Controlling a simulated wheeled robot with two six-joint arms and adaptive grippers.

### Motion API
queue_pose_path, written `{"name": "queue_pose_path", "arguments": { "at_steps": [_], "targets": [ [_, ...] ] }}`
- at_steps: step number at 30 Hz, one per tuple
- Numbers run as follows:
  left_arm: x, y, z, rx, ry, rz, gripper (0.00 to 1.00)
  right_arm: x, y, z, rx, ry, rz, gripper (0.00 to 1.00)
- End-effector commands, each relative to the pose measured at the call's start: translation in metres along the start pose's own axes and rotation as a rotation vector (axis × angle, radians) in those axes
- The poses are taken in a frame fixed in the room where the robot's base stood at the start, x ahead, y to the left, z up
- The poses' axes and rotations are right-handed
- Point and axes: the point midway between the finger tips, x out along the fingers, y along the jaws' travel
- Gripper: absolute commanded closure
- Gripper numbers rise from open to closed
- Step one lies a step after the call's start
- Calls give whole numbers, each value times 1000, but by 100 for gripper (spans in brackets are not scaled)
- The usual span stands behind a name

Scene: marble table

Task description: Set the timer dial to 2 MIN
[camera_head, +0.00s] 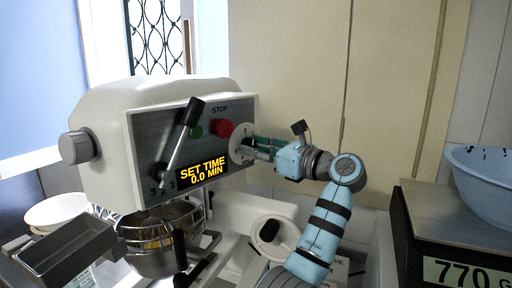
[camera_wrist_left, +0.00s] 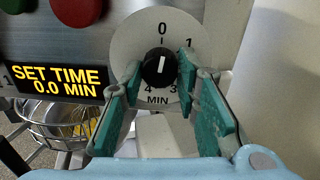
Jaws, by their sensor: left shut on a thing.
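The timer dial is a round pale plate (camera_head: 236,143) at the right end of the white mixer's front panel. In the left wrist view its black knob (camera_wrist_left: 160,68) has a white mark pointing up at 0. The numbers 1, 3, 4 and MIN show; the place for 2 is hidden by a finger. My left gripper (camera_head: 252,148) has its green fingers either side of the knob, shut on it. The display (camera_head: 203,172) reads SET TIME 0.0 MIN. My right gripper is not in view.
A black-tipped lever (camera_head: 183,138), green button (camera_head: 196,131) and red STOP button (camera_head: 221,128) are on the panel. A metal bowl (camera_head: 150,262) hangs below. A scale (camera_head: 452,222) reading 770 carries a blue bowl (camera_head: 485,185) at right.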

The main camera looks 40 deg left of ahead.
Motion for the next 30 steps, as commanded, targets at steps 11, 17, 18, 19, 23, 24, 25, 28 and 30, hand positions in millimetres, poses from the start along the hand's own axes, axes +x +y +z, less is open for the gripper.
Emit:
{"name": "queue_pose_path", "arguments": {
  "at_steps": [11,17,18,19,23,24,25,28,30],
  "targets": [
    [0,1,0,326,-10,-2,99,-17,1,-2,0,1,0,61],
    [0,2,0,517,-18,-4,99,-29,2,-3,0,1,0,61],
    [0,2,0,556,-19,-5,99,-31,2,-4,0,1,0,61],
    [0,2,0,583,-20,-5,99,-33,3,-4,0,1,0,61],
    [0,3,0,708,-25,-6,99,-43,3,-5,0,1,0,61],
    [0,3,0,746,-26,-7,99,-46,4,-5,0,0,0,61],
    [0,3,0,775,-28,-7,99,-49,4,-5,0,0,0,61],
    [0,3,1,869,-32,-8,99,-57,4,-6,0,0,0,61],
    [0,4,1,936,-35,-9,99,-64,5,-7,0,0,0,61]
  ]
}}
